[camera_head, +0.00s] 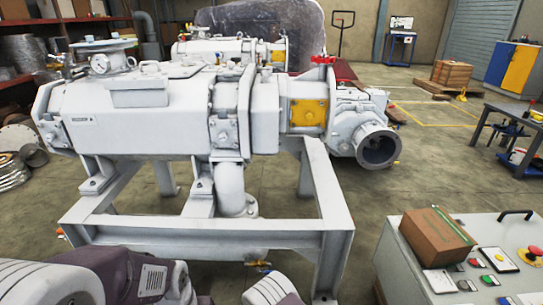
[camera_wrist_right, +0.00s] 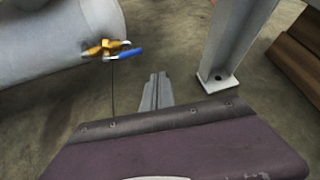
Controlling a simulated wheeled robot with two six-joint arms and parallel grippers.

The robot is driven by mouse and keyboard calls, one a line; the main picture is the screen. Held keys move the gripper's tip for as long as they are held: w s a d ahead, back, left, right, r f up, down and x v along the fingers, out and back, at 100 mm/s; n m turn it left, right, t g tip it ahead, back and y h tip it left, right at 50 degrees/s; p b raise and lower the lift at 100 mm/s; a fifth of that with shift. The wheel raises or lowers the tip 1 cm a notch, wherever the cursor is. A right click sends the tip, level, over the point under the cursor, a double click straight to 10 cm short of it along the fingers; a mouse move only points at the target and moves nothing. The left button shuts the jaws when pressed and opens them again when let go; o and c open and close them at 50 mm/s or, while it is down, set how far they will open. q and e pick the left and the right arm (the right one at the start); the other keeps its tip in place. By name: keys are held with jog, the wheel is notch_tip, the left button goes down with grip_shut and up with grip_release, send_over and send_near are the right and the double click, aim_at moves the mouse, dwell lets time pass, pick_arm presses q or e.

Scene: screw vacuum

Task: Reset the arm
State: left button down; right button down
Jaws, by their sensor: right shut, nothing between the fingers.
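A large white screw vacuum pump (camera_head: 150,115) sits on a grey steel frame (camera_head: 200,232) in the head view. My own arm links show along the bottom edge of that view, but neither gripper can be made out there. In the right wrist view my right gripper (camera_wrist_right: 157,80) is shut, with its narrow grey fingers together and nothing between them. It points over bare floor. A small yellow valve with a blue handle (camera_wrist_right: 125,53) is beside it, to the upper left, under a white cylindrical part (camera_wrist_right: 60,30). My left gripper is not in view.
A grey control box (camera_head: 400,262) with a brown carton (camera_head: 436,238) on it stands at the lower right. A frame leg (camera_wrist_right: 235,40) with a foot plate is close to the right gripper. A dark table (camera_head: 515,120) is at the far right. Open floor lies between.

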jog(key=s+d+r+m+g+h+p, duration=0.1)
jog(key=d+r+m+g+h+p, duration=0.3)
jog(key=d+r+m, duration=0.6)
jog(key=s+d+r+m+g+p, duration=0.3)
jog(key=s+d+r+m+g, duration=0.4)
jog(key=s+d+r+m, duration=0.45)
jog(key=s+a+r+m+y+p, duration=0.1)
jog(key=s+a+r+m+y, duration=0.15)
jog(key=r+m, duration=0.25)
jog(key=s+a+r+m+t+y+p, duration=0.1)
jog(key=s+a+r+m+y+p, duration=0.1)
jog(key=s+r+m, duration=0.15)
jog(key=s+a+r+m+y+p, duration=0.1)
jog(key=s+a+r+m+y, duration=0.15)
jog(key=r+m, duration=0.3)
notch_tip(320, 180, up, 37)
jog(key=p, duration=3.7)
jog(key=shift+d+f, duration=0.15)
jog(key=shift+d, duration=0.1)
jog(key=shift+f+n, duration=0.1)
jog(key=shift+n, duration=0.15)
